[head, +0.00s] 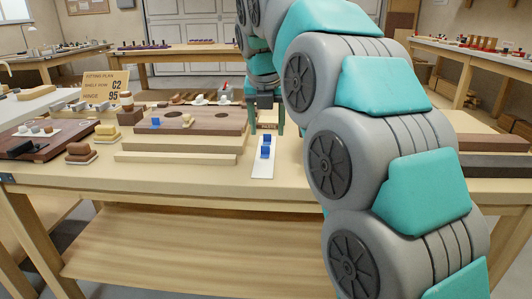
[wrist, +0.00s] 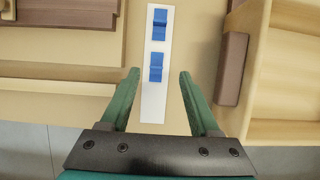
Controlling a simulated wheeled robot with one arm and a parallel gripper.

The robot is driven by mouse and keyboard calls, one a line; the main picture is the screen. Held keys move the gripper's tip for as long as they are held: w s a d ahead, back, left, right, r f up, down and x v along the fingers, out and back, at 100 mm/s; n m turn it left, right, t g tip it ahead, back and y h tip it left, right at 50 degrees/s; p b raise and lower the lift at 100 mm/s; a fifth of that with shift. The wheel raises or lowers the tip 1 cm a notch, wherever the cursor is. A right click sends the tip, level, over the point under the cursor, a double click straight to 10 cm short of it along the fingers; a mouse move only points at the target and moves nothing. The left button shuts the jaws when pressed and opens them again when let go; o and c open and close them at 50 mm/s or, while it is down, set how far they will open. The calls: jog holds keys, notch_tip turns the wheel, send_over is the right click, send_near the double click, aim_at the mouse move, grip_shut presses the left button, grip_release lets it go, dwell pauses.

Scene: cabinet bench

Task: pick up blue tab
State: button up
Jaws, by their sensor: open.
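Two blue tabs lie in a row on a white strip (wrist: 153,105) on the bench. The nearer blue tab (wrist: 156,67) appears between my open fingertips in the wrist view, and the farther blue tab (wrist: 159,24) lies beyond them. The head view also shows the nearer tab (head: 265,152) and the farther tab (head: 267,139) on the strip. My gripper (wrist: 158,75) is open and empty, pointing down over the strip; it also shows in the head view (head: 266,130). Its height above the tab is hard to tell. Another blue piece (head: 155,123) sits on the brown wooden board.
The brown board (head: 210,138) with round holes stands left of the strip. A dark wooden block (wrist: 231,68) and a pale tray-like piece (wrist: 282,130) are at right in the wrist view.

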aim_at(265, 154)
jog(key=x, duration=0.5)
jog(key=shift+s+a+f, duration=0.1)
jog(key=shift+s+a, duration=0.2)
jog(key=shift+s, duration=0.05)
grip_shut()
dwell(0.3)
